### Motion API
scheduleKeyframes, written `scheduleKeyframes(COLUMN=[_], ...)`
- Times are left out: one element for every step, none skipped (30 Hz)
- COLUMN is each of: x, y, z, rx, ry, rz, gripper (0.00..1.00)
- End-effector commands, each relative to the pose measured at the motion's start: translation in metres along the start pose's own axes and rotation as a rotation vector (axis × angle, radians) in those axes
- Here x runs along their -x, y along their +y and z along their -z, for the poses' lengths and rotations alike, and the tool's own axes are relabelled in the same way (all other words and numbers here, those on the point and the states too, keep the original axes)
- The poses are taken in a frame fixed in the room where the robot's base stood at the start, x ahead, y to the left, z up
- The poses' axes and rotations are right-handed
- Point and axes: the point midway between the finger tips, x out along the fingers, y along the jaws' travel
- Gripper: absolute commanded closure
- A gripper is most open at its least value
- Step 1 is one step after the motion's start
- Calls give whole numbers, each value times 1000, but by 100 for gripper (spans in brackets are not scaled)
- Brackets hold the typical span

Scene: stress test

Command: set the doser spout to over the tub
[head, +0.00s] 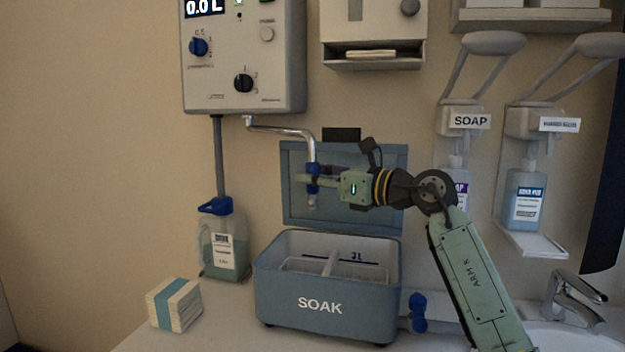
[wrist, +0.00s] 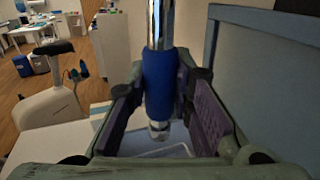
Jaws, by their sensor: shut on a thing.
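The doser (head: 243,60) is a white wall box with a display reading 0.0 L and two blue and black knobs. Its chrome spout (head: 285,130) runs right from under the box and bends down to a blue grip (head: 313,180). My gripper (head: 312,181) is shut on the blue grip, which also shows between the purple finger pads in the wrist view (wrist: 158,85). The spout tip (head: 311,202) hangs above the blue SOAK tub (head: 328,304), over the back left of its opening. The tub's lid (head: 300,210) stands open behind. A 3 L mark shows inside.
A jug with a blue cap (head: 225,250) stands left of the tub, and a stack of cloths (head: 174,304) lies at the front left. A blue tap handle (head: 418,312) sits at the tub's right. Soap dispensers (head: 462,150) and a sink faucet (head: 572,298) are at the right.

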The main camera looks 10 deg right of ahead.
Motion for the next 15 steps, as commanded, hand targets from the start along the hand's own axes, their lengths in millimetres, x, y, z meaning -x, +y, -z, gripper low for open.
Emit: scheduleKeyframes(x=[1,1,0,0,0,0,0,0,0,0,0,0,0,0,0], y=[-1,-1,-1,-1,-1,-1,-1,-1,-1,-1,-1,-1,-1,-1,-1], z=[0,0,0,0,0,0,1,1,1,1,1,1,1,1,1], rx=[0,0,0,0,-1,-1,-1,-1,-1,-1,-1,-1,-1,-1,-1], ry=[1,1,1,1,1,1,2,2,2,2,2,2,3,3,3], rz=[2,2,2,2,2,2,2,2,2,2,2,2,2,2,2], gripper=[100,100,100,100,100,100,100,100,100,100,100,100,100,100,79])
